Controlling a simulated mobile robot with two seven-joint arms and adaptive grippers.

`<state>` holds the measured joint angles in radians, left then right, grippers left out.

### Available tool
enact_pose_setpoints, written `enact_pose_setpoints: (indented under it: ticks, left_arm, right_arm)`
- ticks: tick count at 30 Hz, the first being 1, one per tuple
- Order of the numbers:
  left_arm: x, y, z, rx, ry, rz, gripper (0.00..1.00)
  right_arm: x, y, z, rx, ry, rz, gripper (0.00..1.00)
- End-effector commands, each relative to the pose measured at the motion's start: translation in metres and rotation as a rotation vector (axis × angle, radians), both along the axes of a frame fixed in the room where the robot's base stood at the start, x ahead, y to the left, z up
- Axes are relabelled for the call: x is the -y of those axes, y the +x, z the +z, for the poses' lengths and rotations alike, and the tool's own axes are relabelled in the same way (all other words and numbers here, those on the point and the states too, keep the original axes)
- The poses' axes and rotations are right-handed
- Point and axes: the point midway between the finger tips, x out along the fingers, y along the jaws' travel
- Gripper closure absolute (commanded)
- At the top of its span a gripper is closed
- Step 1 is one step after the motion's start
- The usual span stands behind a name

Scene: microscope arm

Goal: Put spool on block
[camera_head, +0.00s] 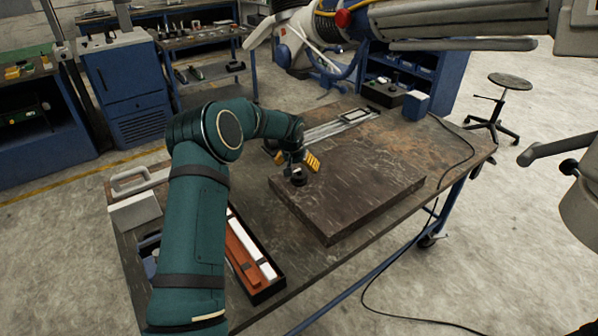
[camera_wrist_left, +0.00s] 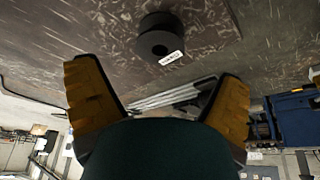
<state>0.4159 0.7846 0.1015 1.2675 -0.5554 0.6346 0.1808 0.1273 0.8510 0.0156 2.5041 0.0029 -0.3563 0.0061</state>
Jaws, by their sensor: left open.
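The black spool (camera_head: 298,178) rests on top of the dark brown block (camera_head: 345,190), close to the block's left edge. The spool (camera_wrist_left: 160,38) also shows in the left wrist view, with a small white label beside its central hole. My left gripper (camera_head: 294,158) is open, its yellow fingers apart just behind and above the spool in the head view. In the left wrist view the fingers of my left gripper (camera_wrist_left: 157,85) are spread wide with nothing between them, and the spool lies beyond their tips. My right gripper is not in view.
The block lies on a worn workbench (camera_head: 408,143). An open case (camera_head: 262,290) with red and white pieces sits at the front. A grey box with a handle (camera_head: 135,210) stands at left. A blue box (camera_head: 415,105) and a metal frame (camera_head: 355,116) are at the back.

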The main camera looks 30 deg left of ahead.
Motion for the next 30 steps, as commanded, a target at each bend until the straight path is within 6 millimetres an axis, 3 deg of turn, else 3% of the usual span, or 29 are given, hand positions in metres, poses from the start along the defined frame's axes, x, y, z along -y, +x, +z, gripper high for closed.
enact_pose_setpoints:
  ticks: [3, 10, 30]
  left_arm:
    - [0.002, -0.008, 0.024, 0.002, 0.000, 0.000, 0.06]
    - [0.005, -0.018, 0.047, 0.000, 0.000, 0.000, 0.06]
    - [0.005, -0.020, 0.050, 0.000, -0.001, 0.000, 0.06]
  right_arm:
    - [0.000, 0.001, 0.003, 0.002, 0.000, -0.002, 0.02]
    - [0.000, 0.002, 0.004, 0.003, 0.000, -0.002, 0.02]
    - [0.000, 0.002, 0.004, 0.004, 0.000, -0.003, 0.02]
